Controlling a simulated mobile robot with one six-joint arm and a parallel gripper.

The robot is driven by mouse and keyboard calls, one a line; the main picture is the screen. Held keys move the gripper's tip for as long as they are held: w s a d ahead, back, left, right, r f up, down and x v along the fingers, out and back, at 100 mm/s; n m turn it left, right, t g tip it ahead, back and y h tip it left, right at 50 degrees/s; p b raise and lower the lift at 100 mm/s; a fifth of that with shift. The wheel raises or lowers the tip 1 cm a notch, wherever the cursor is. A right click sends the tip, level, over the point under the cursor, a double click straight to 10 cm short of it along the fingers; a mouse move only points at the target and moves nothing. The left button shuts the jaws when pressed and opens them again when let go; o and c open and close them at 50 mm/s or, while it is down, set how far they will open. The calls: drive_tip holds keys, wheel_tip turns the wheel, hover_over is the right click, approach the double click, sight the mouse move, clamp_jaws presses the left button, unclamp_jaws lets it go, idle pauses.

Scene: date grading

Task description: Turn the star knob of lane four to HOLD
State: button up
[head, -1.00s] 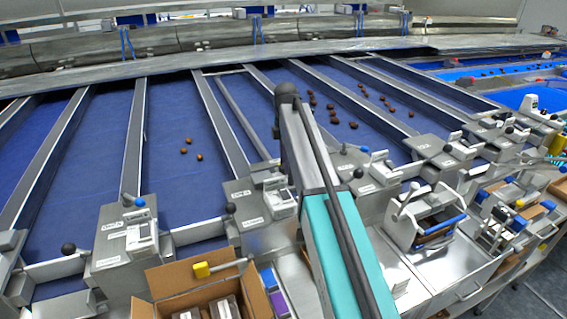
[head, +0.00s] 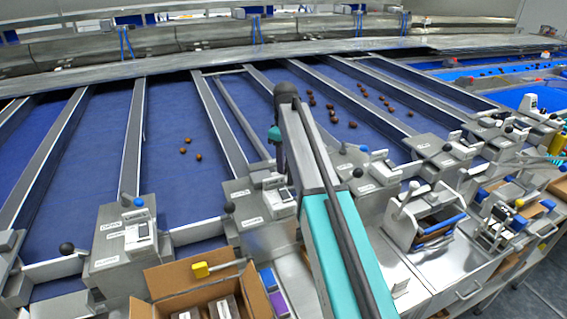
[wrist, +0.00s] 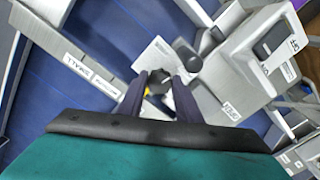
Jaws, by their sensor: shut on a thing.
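In the wrist view the two dark fingers of my gripper (wrist: 162,78) are closed around a small black knob (wrist: 160,87), which I take to be the star knob. It sits at a grey metal bracket, and a bit of yellow shows beside it. The fingers hide much of it, so its exact setting cannot be read. A rail marked SMALL (wrist: 84,57) lies to its left. A grey block (wrist: 238,75) with labels and a dark knob stands to its right. In the head view my arm hides the gripper and this knob; I cannot tell the lane number there.
Blue lanes (head: 105,150) run back between metal dividers, with several dates (head: 198,156) on them. An open cardboard box (head: 165,280) stands at the front. A caddy with a blue handle (head: 440,225) and a metal bench are to the right of my arm.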

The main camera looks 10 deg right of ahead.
drive_tip(key=m, duration=0.6)
drive_tip(key=shift+s+a+m, duration=0.1)
drive_tip(key=shift+s+m, duration=0.1)
drive_tip(key=shift+m, duration=0.2)
drive_tip(key=o, duration=0.8)
drive_tip(key=shift+c, duration=0.2)
drive_tip(key=shift+w+r, duration=0.1)
drive_tip(key=shift+r+p, duration=0.5)
drive_tip(key=shift+r, duration=0.35)
drive_tip(key=shift+r+p, duration=1.65)
drive_tip(key=shift+r, duration=1.15)
